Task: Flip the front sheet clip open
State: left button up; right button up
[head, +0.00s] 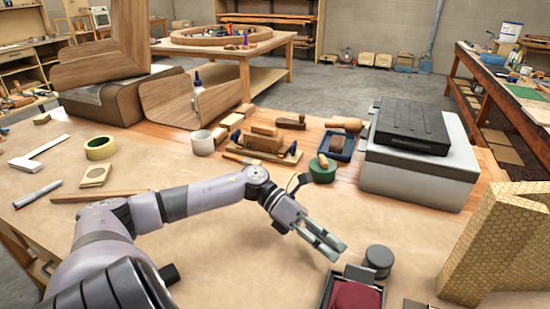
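My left gripper (337,251) is above the paper-covered workbench (230,260), right of the middle in the head view. Its two grey fingers point down and to the right, close beside each other. I cannot tell whether there is a gap between them, and I see nothing held. The fingertips are near a dark round lidded can (378,259) and a dark tray (327,292) holding a dark red thing (355,295), cut off by the bottom edge. I cannot make out a sheet clip. My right gripper is not in view.
A grey box with a black case (411,126) stands at the back right. A honeycomb-patterned block (495,245) is at the right edge. A green round thing (322,172), wooden blocks and tools lie behind my arm. Bent wooden pieces (185,103) stand at the back left.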

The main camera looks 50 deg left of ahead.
pick_arm(q)
jog(key=shift+v, duration=2.15)
jog(key=shift+p+v, duration=0.85)
jog(key=shift+v, duration=1.75)
jog(key=shift+r+p+v, duration=0.1)
jog(key=shift+p+v, duration=0.15)
jog(key=shift+v, duration=1.25)
jog(key=shift+r+p+v, duration=0.15)
jog(key=shift+p+v, duration=0.05)
jog(key=shift+v, duration=1.25)
jog(key=shift+s+d, duration=0.1)
jog(key=shift+s, duration=0.05)
jog(key=v, duration=1.2)
